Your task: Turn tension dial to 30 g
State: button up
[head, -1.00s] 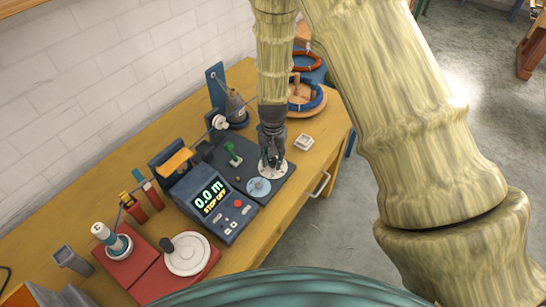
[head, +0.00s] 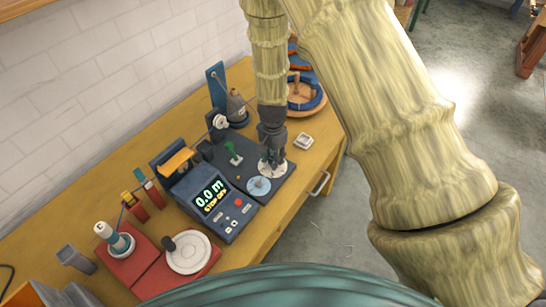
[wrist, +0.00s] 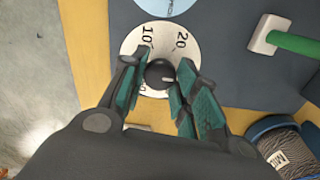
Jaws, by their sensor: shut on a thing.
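The tension dial is a dark round knob (wrist: 160,75) on a white scale disc (wrist: 130,47) with "10" and "20" printed on it in the wrist view. My gripper (wrist: 158,88) is shut on the knob, with a green-padded finger on each side. In the head view my gripper (head: 271,160) comes down from above onto the white disc (head: 284,170) at the dark panel's front right; the knob is hidden there.
Beside the dial is a pale blue disc (head: 258,186). A green lever (head: 232,152) stands behind on the dark panel. The display box (head: 213,202) reads "0.0 m" and "STOP OFF". A red base with a white disc (head: 188,252) lies at the front left.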

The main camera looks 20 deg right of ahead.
jog(key=o, duration=1)
jog(key=shift+o, duration=0.2)
jog(key=shift+r, duration=0.1)
notch_tip(320, 180, up, 12)
jog(key=shift+d, duration=0.1)
dwell(0.4)
